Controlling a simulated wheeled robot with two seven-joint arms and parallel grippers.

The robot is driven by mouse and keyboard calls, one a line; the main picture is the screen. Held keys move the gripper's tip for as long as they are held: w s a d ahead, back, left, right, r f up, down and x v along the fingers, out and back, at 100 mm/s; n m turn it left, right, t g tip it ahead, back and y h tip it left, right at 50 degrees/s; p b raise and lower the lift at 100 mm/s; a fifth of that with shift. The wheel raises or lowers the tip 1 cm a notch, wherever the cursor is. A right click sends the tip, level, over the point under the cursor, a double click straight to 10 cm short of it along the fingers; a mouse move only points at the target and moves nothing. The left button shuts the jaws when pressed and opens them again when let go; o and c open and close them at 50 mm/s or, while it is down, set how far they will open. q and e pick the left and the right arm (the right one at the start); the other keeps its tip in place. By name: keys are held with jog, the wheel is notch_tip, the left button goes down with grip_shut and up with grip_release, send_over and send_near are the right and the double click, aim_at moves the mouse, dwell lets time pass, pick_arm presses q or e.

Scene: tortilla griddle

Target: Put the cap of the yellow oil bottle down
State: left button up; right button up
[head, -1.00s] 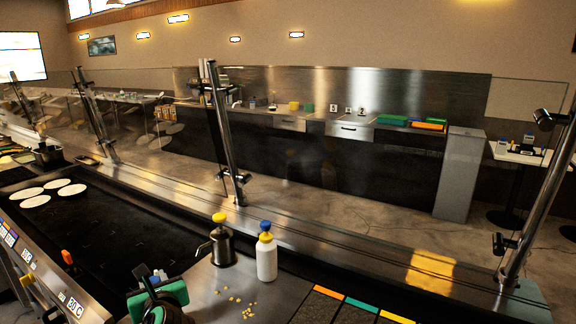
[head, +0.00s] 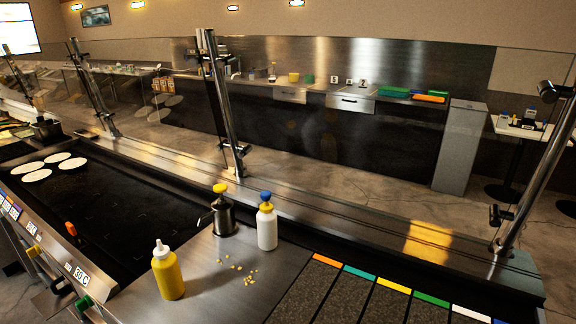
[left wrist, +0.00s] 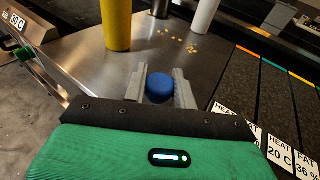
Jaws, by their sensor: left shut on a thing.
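The yellow oil bottle (head: 168,275) stands upright on the steel counter beside the griddle, its white nozzle bare. It also shows at the top of the left wrist view (left wrist: 117,24). My left gripper (left wrist: 160,92) is shut on a small round blue cap (left wrist: 160,87), held between its two grey fingers. In the wrist view the cap appears over the counter, in front of the yellow bottle; its height above the counter is hard to tell. My left gripper is outside the head view. My right gripper is in neither view.
A white bottle (head: 267,230) with a blue cap and a metal pitcher (head: 223,215) with a yellow top stand behind. Yellow crumbs (head: 250,275) lie on the counter (head: 215,290). Dark bins with coloured labels (head: 385,305) are at right. The griddle (head: 110,215) holds several tortillas.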

pick_arm(q)
jog(key=shift+s+d+f, duration=0.1)
jog(key=shift+s+d, duration=0.1)
jog(key=shift+s, duration=0.15)
jog(key=w+d+r+m+g+h, duration=0.1)
jog(key=w+d+r+m+h, duration=0.2)
jog(key=d, duration=0.7)
notch_tip(320, 180, up, 6)
jog(key=m+h, duration=0.2)
jog(key=h, duration=0.2)
jog(key=shift+w+d+f+m+g+h, duration=0.2)
jog(key=shift+m+g+h, duration=0.1)
jog(key=shift+m+g, duration=0.1)
jog(key=shift+w, duration=0.1)
jog(key=shift+w+d+r+m+g+h, duration=0.2)
jog(key=shift+d+r+m+g+h, duration=0.1)
jog(key=shift+d+r+m+h, duration=0.3)
jog(key=shift+w+d+r+m+g+h, duration=0.2)
jog(key=shift+d+r+g+h, duration=0.15)
jog(key=shift+d+r, duration=0.3)
jog(key=shift+w+d+r+m+g+h, duration=0.25)
jog(key=shift+d+r+m+h, duration=0.2)
jog(key=shift+d, duration=0.35)
